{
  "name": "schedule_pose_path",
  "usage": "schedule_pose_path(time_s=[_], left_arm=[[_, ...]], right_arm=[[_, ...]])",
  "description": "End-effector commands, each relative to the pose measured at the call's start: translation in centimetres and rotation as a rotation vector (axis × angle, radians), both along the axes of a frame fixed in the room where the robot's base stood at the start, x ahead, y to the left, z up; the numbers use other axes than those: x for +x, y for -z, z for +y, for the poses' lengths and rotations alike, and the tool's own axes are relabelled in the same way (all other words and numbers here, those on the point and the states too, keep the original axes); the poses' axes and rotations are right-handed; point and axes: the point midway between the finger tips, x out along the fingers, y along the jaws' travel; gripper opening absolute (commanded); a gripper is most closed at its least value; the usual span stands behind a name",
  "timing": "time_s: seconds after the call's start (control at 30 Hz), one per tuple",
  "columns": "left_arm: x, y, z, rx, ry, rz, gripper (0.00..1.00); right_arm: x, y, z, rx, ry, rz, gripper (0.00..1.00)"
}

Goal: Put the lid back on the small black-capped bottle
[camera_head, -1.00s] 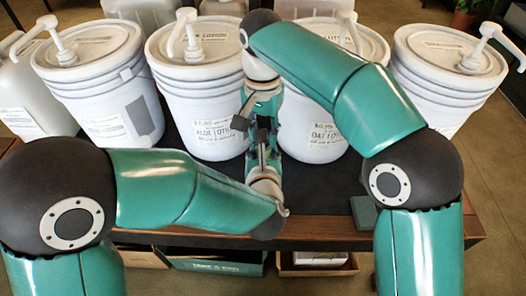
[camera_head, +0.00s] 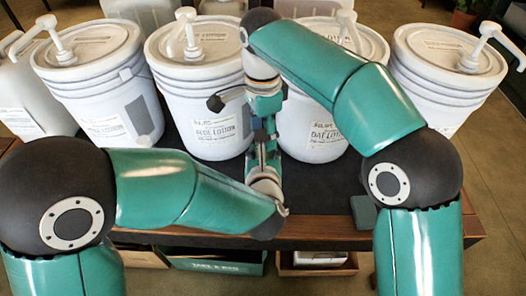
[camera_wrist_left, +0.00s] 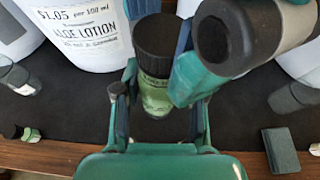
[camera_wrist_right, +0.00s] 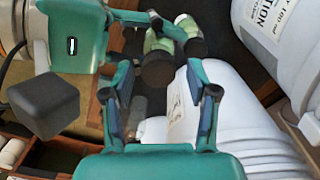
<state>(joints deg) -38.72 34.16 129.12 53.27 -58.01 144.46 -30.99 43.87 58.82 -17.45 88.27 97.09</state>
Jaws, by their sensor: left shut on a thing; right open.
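The small bottle (camera_wrist_left: 155,94), with a green body and a pale label, stands between the fingers of my left gripper (camera_wrist_left: 160,104), which is shut on it. Its black cap (camera_wrist_left: 157,38) sits at the bottle's top; whether it is screwed tight I cannot tell. In the right wrist view the cap (camera_wrist_right: 158,69) points toward my right gripper (camera_wrist_right: 155,90), whose two fingers are spread apart and empty. In the left wrist view a right-gripper finger passes close beside the cap; contact is unclear. In the head view the bottle is hidden by my arms.
Large white pump buckets (camera_head: 204,90) line the back of the dark table (camera_head: 320,190). A flat dark block (camera_wrist_left: 280,150) lies on the table. A second green bottle (camera_wrist_right: 187,24) shows behind the held one. Boxes (camera_head: 215,262) sit below the table's front edge.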

Motion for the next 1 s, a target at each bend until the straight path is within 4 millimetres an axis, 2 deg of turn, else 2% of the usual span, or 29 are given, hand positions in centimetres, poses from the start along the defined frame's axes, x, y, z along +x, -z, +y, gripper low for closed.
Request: schedule_pose_path(time_s=[0.3, 0.4, 0.67, 0.7, 0.77, 0.87, 1.0], left_arm=[[0.0, -0.1, 0.0, -0.001, -0.001, -0.002, 0.0], [0.0, -0.1, 0.0, -0.001, -0.001, -0.002, 0.0], [0.0, -0.1, 0.0, -0.001, -0.001, -0.002, 0.0], [0.0, -0.1, 0.0, -0.001, -0.001, -0.002, 0.0], [0.0, -0.1, 0.0, -0.001, -0.001, -0.002, 0.0], [0.0, -0.1, 0.0, -0.001, -0.001, -0.002, 0.0], [0.0, -0.1, 0.0, -0.001, -0.001, -0.002, 0.0]], right_arm=[[0.0, -3.6, 0.1, 0.001, 0.0, 0.0, 0.59], [0.0, -4.2, 0.1, 0.001, 0.0, 0.0, 0.59], [-0.1, -4.3, 0.0, 0.0, -0.001, 0.001, 0.59], [-0.1, -4.3, 0.0, 0.0, -0.002, 0.001, 0.55], [-0.1, -4.3, 0.0, 0.0, -0.007, 0.001, 0.55], [-0.1, -4.3, 0.0, 0.0, -0.043, 0.002, 0.55], [-0.2, -4.3, 0.0, -0.002, -0.18, 0.008, 0.55]])
